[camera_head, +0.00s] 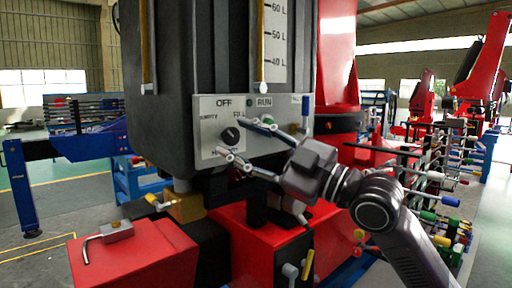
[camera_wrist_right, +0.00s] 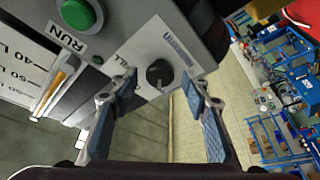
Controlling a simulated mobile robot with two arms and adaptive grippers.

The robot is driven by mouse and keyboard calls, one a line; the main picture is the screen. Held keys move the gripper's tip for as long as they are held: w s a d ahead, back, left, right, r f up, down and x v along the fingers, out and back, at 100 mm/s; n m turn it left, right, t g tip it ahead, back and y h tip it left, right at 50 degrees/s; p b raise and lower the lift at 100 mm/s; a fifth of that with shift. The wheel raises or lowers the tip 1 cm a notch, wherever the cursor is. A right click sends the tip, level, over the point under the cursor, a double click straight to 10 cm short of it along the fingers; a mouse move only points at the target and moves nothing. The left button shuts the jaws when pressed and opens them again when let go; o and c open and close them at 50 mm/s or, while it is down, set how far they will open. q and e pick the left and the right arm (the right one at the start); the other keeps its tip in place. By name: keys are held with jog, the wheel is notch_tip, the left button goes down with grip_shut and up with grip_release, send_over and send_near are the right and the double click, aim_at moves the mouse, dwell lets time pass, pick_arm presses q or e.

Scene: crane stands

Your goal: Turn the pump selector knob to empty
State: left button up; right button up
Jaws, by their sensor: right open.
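The pump selector knob (camera_head: 231,135) is a round black knob on a light grey control panel (camera_head: 209,108) on the dark tank. In the right wrist view the knob (camera_wrist_right: 160,73) shows between and beyond the two open blue-padded fingertips (camera_wrist_right: 158,88). I cannot tell whether they touch it. My left gripper is not in view.
A green button (camera_wrist_right: 78,13) sits by the RUN label on the same panel. A red block (camera_head: 150,255) with a grey part stands at lower left. A rack of levers (camera_head: 445,200) stands at right. Hall floor is open at far left.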

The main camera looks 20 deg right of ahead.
jog(key=v, duration=1.2)
jog(key=shift+a, duration=0.1)
dwell(0.6)
